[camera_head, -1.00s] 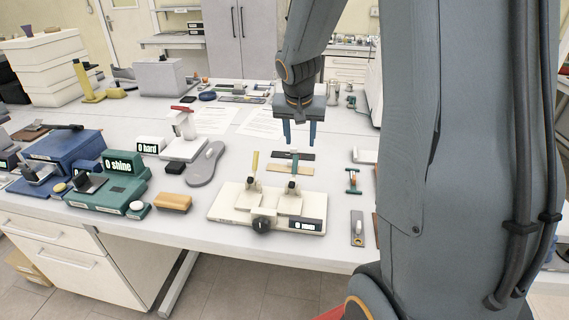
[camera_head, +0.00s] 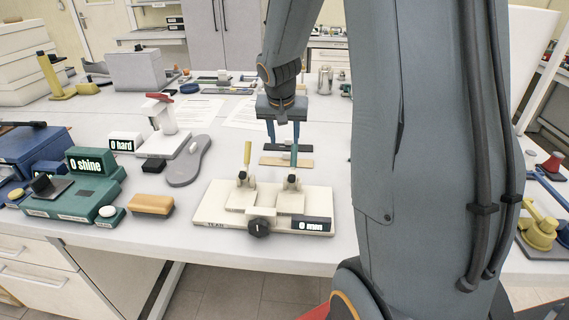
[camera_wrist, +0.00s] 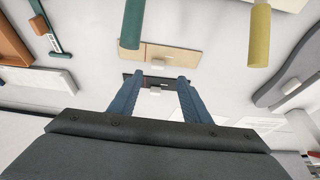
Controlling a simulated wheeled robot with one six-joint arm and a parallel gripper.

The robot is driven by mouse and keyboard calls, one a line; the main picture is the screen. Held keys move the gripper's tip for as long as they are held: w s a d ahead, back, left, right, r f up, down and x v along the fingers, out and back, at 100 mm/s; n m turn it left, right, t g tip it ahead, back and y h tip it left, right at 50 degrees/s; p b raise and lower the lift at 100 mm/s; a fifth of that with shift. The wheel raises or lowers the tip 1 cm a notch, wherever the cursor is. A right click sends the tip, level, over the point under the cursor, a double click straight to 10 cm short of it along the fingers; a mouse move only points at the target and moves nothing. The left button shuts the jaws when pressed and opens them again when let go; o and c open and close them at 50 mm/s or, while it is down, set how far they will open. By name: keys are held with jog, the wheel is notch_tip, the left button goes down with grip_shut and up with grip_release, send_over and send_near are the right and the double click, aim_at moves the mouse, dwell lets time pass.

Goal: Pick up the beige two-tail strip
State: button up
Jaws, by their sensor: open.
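The beige strip (camera_head: 275,162) lies flat on the table behind the cream tester, with a darker strip (camera_head: 274,147) just beyond it. In the wrist view the beige strip (camera_wrist: 188,53) has a small pale block on it. Its two tails cannot be made out clearly. My gripper (camera_head: 283,145) is open and empty, pointing down above the strips. In the wrist view my gripper's fingertips (camera_wrist: 160,79) appear over the dark strip (camera_wrist: 130,80), which also carries a pale block; the beige strip is just past the tips, apart from them.
The cream tester (camera_head: 210,213) stands in front of the strips; its yellow lever (camera_head: 247,152) and teal lever (camera_head: 294,158) rise close to my gripper. A grey shoe sole (camera_head: 190,165) lies to the left. White papers (camera_head: 190,110) lie behind.

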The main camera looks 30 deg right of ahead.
jog(key=shift+p+x, duration=0.8)
jog(key=shift+x, duration=2.65)
jog(key=shift+s+d, duration=0.15)
grip_shut()
notch_tip(320, 180, up, 10)
notch_tip(320, 180, up, 6)
jog(key=p, duration=0.3)
send_over(287, 161)
